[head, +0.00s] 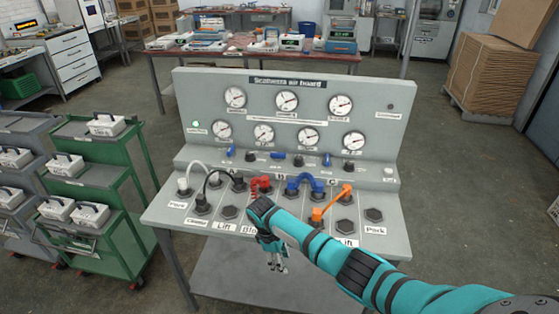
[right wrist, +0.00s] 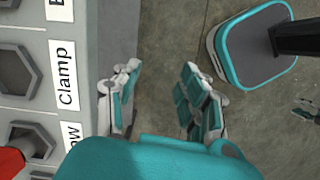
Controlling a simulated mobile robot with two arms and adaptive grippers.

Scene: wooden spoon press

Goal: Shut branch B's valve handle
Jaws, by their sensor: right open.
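The grey air board (head: 362,105) has a row of small blue valve handles on its lower front. The left handle (head: 231,151) and the right handle (head: 327,160) point roughly up and down. The middle handle (head: 278,156) lies crosswise. Labels below the row are small; a "B" seems to stand under the middle handle, but I cannot read it surely. My right gripper (head: 277,262) hangs off the front edge of the bench, below and apart from the handles. It is open and empty, also in the right wrist view (right wrist: 160,80).
Gauges line the upright panel. A green cart (head: 118,215) with white boxes stands at left.

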